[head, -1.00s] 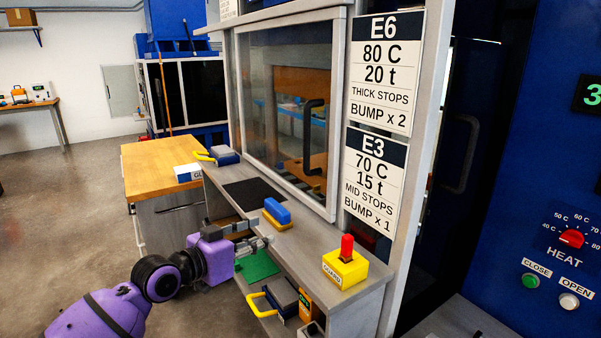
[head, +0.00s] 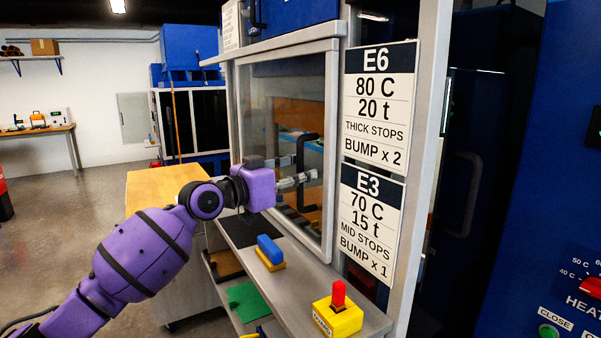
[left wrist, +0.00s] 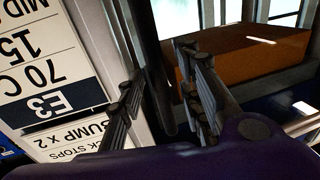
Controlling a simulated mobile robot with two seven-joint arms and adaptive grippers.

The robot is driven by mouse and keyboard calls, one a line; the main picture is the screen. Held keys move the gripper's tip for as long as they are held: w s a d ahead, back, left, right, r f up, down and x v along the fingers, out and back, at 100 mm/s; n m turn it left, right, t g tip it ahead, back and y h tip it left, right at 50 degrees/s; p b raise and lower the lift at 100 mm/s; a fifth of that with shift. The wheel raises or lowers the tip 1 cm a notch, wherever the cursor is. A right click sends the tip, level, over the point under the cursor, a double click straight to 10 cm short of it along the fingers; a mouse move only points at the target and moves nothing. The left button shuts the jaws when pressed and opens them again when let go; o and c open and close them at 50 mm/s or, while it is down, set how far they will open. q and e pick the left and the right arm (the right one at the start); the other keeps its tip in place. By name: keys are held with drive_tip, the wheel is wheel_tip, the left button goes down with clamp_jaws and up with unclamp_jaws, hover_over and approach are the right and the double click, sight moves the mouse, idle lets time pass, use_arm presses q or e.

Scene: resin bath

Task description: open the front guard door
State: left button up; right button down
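The front guard door (head: 284,100) is a clear panel in a grey frame on the machine front. It looks shut. Its black D-shaped handle (head: 318,150) stands on the panel's right side. My left gripper (head: 303,170) is at the handle, level with its middle to lower part. In the left wrist view, the dark handle bar (left wrist: 157,75) runs between the two spread fingers of my left gripper (left wrist: 158,95). Neither finger clearly touches the bar. The handle's lower part is partly hidden by the fingers in the head view. My right gripper is not in view.
Below the door, a grey ledge (head: 292,284) bears a yellow guard box (head: 338,318) with a red switch and a blue-and-yellow block (head: 270,252). E6 and E3 signs (head: 370,222) hang right of the door. A wooden-topped cabinet (head: 150,187) stands left.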

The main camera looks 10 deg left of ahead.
use_arm(q)
drive_tip(key=shift+w+d, duration=0.1)
drive_tip(key=shift+c, duration=0.4)
clamp_jaws()
